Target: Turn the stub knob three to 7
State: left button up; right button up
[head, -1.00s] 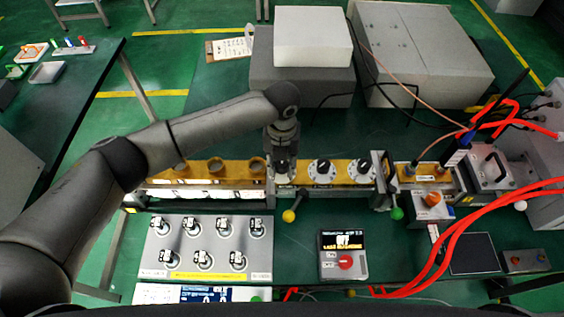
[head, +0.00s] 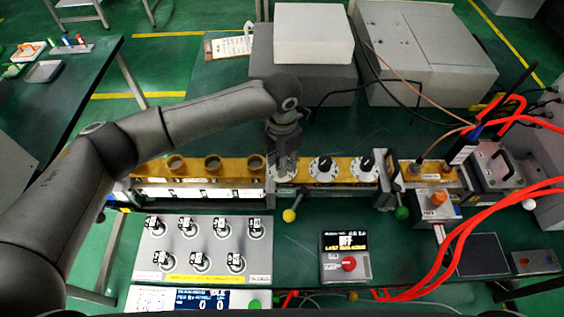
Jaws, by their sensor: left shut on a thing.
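A row of three stub knobs with white numbered dials sits on the gold waveguide (head: 340,178). The middle stub knob (head: 322,168) and the right stub knob (head: 362,166) show black grips on their dials. My left gripper (head: 283,163) points down over the leftmost dial (head: 282,176) and is shut on the knob there. The fingers hide that knob and most of its dial, so its setting cannot be read. My right gripper is not in view.
Several round brown ports (head: 212,163) stand left of the dials. Red hoses (head: 446,250) cross the right side. Grey boxes (head: 310,60) stand behind.

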pick_arm(q)
jog(key=shift+w+r+m+b, duration=0.1)
jog(key=shift+m+b, duration=0.25)
jog(key=shift+m, duration=0.05)
dwell(0.4)
jog(key=o, duration=0.7)
jog(key=shift+o, duration=0.2)
notch_tip(320, 180, up, 12)
